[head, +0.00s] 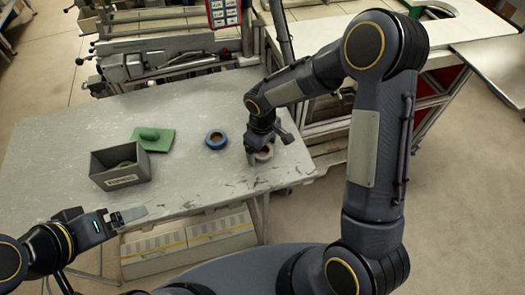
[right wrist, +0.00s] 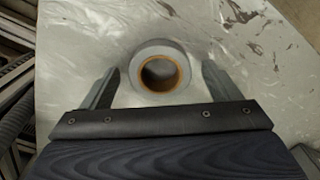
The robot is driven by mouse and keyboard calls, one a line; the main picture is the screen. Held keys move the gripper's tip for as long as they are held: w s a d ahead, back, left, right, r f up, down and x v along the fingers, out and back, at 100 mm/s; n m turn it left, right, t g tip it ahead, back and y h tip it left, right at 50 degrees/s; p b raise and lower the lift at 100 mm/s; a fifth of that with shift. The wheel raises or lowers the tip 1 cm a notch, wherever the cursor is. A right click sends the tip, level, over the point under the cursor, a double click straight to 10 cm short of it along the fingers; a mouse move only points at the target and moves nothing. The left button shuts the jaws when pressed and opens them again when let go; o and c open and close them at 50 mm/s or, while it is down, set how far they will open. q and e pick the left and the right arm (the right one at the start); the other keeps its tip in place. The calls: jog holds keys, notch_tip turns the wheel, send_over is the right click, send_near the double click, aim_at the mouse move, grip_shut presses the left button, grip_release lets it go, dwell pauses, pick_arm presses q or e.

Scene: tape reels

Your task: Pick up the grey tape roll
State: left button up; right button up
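The grey tape roll (right wrist: 160,56) lies flat on the table in the right wrist view, its brown core facing up. In the head view the grey tape roll (head: 265,152) shows near the table's right end, partly hidden by my right gripper. My right gripper (head: 258,157) is over it, pointing down. In the right wrist view my right gripper (right wrist: 160,85) is open, with one finger on each side of the roll and a gap on both sides. My left gripper (head: 145,211) is over the table's front left, away from the roll; its finger opening is unclear.
A grey bin (head: 113,180) with something green inside and a green tool with a handle (head: 153,138) are further left on the grey table (head: 60,160). Machinery (head: 165,62) stands behind the table.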

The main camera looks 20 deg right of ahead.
jog(key=c, duration=1)
